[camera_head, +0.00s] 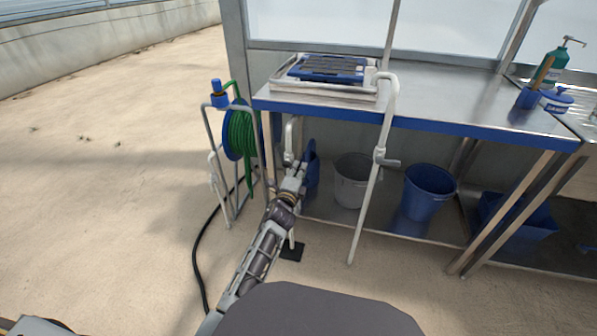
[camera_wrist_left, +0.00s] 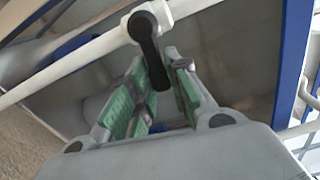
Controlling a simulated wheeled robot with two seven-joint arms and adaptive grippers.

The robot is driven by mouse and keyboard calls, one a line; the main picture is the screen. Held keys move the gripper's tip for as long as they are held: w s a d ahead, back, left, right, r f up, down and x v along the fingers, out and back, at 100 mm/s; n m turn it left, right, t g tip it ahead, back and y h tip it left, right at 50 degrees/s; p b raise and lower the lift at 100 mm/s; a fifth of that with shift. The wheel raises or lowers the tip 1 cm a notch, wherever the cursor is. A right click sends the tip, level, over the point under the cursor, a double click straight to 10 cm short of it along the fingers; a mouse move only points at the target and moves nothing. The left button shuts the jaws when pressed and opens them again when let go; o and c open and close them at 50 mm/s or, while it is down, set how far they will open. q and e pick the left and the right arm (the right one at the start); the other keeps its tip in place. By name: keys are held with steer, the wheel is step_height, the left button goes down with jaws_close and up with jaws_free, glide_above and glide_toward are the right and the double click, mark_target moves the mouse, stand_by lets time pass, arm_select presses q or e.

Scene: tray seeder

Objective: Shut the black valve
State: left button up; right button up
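The black valve's lever (camera_wrist_left: 150,48) shows in the left wrist view, mounted on a white pipe (camera_wrist_left: 85,52) and hanging down from it. My left gripper (camera_wrist_left: 158,70) is open, its green-padded fingers on either side of the lever's lower end. I cannot tell whether a finger touches the lever. In the head view my left gripper (camera_head: 293,176) is at a white upright pipe (camera_head: 290,135) in front of the bench's left end. It hides the black valve there. My right gripper is not in view.
A steel bench (camera_head: 450,105) carries a tray seeder (camera_head: 325,70). A green hose reel (camera_head: 240,135) stands left. A grey bucket (camera_head: 350,180) and blue bucket (camera_head: 428,190) sit below the bench.

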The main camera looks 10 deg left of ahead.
arm_select(q)
steer(key=o, duration=0.4)
steer(key=shift+s, duration=0.2)
steer(key=s, duration=1.1)
steer(key=shift+s+a, duration=0.25)
steer(key=shift+s, duration=0.05)
stand_by(0.6)
